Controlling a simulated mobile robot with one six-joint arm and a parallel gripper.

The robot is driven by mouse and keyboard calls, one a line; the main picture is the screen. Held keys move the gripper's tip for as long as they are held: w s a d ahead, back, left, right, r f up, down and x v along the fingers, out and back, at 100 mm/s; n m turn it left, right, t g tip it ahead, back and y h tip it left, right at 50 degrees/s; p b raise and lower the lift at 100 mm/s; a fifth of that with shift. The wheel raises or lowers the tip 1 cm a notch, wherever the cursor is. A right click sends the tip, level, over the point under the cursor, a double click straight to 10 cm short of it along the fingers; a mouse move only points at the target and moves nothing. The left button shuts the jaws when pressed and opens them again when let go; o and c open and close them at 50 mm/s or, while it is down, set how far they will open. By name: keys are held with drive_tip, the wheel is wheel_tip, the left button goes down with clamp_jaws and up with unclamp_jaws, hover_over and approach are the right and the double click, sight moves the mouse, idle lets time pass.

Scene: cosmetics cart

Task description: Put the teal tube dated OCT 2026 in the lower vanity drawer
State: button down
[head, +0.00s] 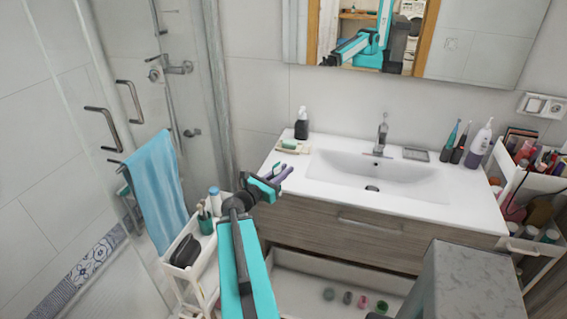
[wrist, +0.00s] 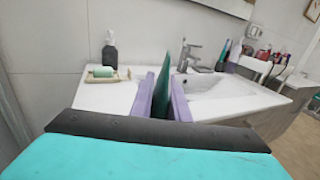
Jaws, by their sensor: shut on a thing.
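My gripper (head: 282,174) is in front of the left part of the vanity top, raised above the drawers. In the wrist view its two purple fingers (wrist: 163,98) are shut on a dark teal tube (wrist: 163,88), which stands upright between them with its narrow end up. No date can be read on it. The lower vanity drawer (head: 290,262) is pulled open below and to the right of my gripper. Small round green, dark and pink items lie on its floor. The upper drawer (head: 345,222) is shut.
The white basin (head: 400,180) has a dark soap bottle (head: 302,128) and soap dish (head: 292,147) at left. A white cart (head: 190,272) stands left of my arm. A loaded cart (head: 530,200) is at right. A grey block (head: 465,285) stands at lower right.

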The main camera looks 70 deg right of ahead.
drive_tip(key=shift+w+d+f+b, duration=0.2)
drive_tip(key=shift+d+b, duration=0.35)
drive_tip(key=shift+b, duration=2.55)
drive_tip(key=b, duration=0.5)
drive_tip(key=shift+w+d, duration=0.1)
drive_tip(key=shift+d, duration=0.15)
drive_tip(key=w+d+p, duration=0.3)
drive_tip(key=w+d, duration=0.2)
drive_tip(key=d, duration=0.7)
drive_tip(key=shift+d+f, duration=0.25)
drive_tip(key=shift+f, duration=0.2)
drive_tip(key=shift+f+p, duration=0.9)
drive_tip(key=shift+f, duration=0.85)
drive_tip(key=shift+f, duration=0.2)
